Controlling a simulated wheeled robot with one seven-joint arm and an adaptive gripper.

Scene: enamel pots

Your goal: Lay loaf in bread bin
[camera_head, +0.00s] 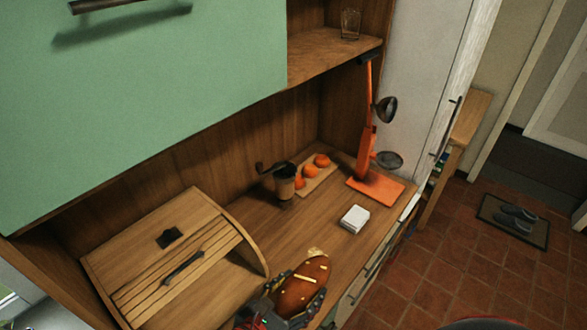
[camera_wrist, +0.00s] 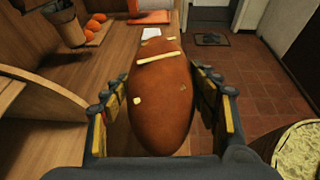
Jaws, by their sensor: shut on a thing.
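The loaf (camera_head: 304,287) is brown with pale strips on its crust. My gripper (camera_head: 288,302) is shut on it at the front edge of the wooden counter, right of the bread bin. In the wrist view the loaf (camera_wrist: 162,100) points away from me between the two fingers. The bread bin (camera_head: 165,265) is a wooden box with a slatted lid and a dark handle, at the lower left of the head view. Its curved side wall (camera_head: 242,238) faces the loaf.
A coffee grinder (camera_head: 285,182), oranges on a board (camera_head: 316,176), a white box (camera_head: 354,219) and an orange stand with ladles (camera_head: 368,140) are further along the counter. A green cabinet door (camera_head: 140,90) hangs above the bin. Bare counter (camera_head: 300,230) lies between.

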